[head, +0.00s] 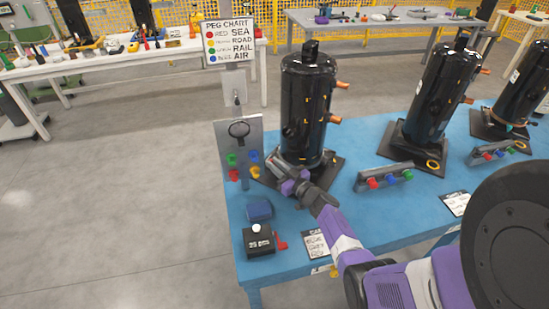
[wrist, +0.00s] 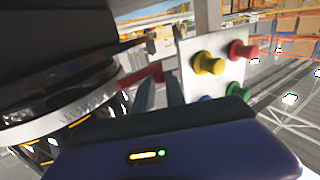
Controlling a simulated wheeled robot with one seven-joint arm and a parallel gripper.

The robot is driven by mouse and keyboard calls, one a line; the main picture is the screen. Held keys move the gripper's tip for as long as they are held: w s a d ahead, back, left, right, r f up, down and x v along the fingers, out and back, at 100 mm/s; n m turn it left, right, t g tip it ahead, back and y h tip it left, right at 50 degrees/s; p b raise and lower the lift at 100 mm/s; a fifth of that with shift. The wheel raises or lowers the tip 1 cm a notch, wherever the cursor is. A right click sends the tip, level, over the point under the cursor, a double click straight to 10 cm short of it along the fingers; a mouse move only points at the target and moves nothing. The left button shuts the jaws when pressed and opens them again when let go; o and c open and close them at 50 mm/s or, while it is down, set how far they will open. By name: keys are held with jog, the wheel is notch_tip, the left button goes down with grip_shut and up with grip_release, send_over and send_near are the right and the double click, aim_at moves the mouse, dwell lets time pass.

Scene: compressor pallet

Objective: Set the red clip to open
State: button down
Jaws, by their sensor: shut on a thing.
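The red clip (wrist: 142,76) shows in the wrist view as a short red bar beside the dark cylinder. It is at the tips of my gripper (wrist: 160,92), whose two dark fingers are closed close together on it. Its far end and exact setting are hard to tell. In the head view my gripper (head: 276,170) reaches the lower left side of the nearest black compressor (head: 308,105), just above its base plate. The clip is hidden there by my gripper.
A grey board (head: 238,140) with coloured pegs stands left of the compressor, close to my gripper. A blue block (head: 259,210) and a black box (head: 259,243) with a red part stand nearer on the blue table (head: 350,195). More compressors stand to the right.

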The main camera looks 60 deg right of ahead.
jog(key=shift+s+a+n+t+y, duration=0.15)
jog(key=shift+n+t+y, duration=0.1)
jog(key=shift+n+y, duration=0.45)
jog(key=shift+s+a+n+t+y, duration=0.15)
jog(key=shift+n+y, duration=0.3)
jog(key=shift+y, duration=0.6)
jog(key=shift+s+a+n+t+y, duration=0.1)
jog(key=shift+s+n+t+y, duration=0.15)
jog(key=shift+n+y, duration=0.45)
jog(key=c, duration=1.4)
grip_release()
jog(key=shift+o, duration=0.2)
jog(key=s+p, duration=0.1)
jog(key=s, duration=0.6)
jog(key=shift+s+a, duration=0.35)
jog(key=shift+a, duration=0.1)
